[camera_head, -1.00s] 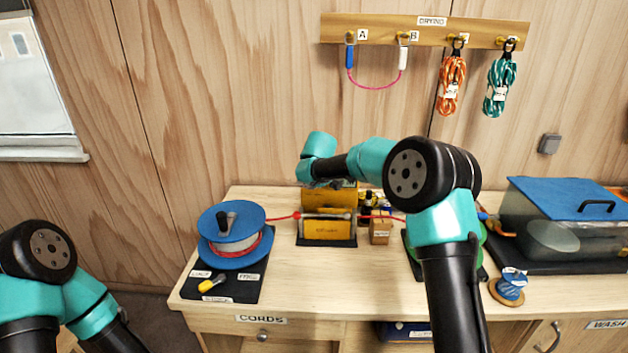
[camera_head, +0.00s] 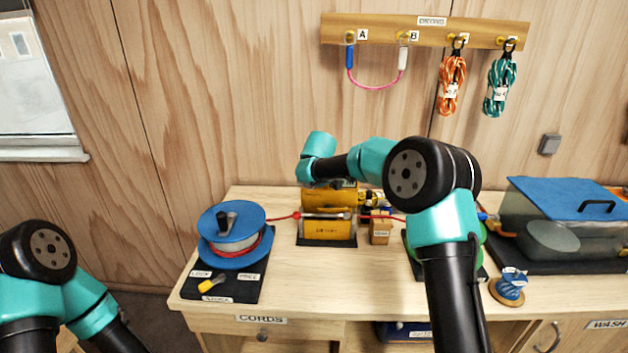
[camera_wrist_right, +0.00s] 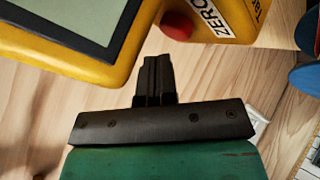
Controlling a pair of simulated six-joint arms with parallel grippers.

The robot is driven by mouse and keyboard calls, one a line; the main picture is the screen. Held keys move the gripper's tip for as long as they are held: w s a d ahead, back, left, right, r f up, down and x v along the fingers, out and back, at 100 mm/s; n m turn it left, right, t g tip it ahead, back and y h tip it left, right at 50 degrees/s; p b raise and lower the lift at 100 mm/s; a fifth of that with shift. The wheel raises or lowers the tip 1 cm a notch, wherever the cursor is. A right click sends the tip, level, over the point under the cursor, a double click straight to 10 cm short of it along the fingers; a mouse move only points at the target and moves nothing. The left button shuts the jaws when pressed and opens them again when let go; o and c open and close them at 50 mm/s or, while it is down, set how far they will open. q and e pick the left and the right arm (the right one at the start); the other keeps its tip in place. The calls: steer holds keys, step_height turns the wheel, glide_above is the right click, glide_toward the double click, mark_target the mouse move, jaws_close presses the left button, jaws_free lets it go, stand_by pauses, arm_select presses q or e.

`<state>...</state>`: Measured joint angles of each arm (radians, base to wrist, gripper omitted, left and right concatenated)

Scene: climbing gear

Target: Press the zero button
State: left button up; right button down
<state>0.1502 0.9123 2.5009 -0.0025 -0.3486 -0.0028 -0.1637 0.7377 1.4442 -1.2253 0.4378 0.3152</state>
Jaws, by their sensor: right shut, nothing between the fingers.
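A yellow device (camera_head: 330,197) with a dark screen stands at the back of the bench, partly hidden behind my right arm. In the right wrist view the yellow device (camera_wrist_right: 130,45) shows close up. The red zero button (camera_wrist_right: 177,25) is a round knob on its edge, beside a white label reading "ZERO". My right gripper (camera_wrist_right: 154,62) is shut and empty. Its fingertips appear just below and slightly left of the button in that view; whether they touch it I cannot tell. In the head view the right gripper is hidden. My left gripper is out of view.
A blue reel (camera_head: 231,236) stands at the bench's left, with red cord running to a yellow block (camera_head: 327,229) and on rightward. A clear lidded tub (camera_head: 560,232) is at the right.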

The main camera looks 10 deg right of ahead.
steer(key=shift+f, duration=0.15)
steer(key=shift+f, duration=0.3)
steer(key=shift+f, duration=0.45)
stand_by(1.2)
steer(key=shift+r, duration=0.9)
steer(key=shift+r, duration=0.1)
steer(key=shift+r, duration=2.4)
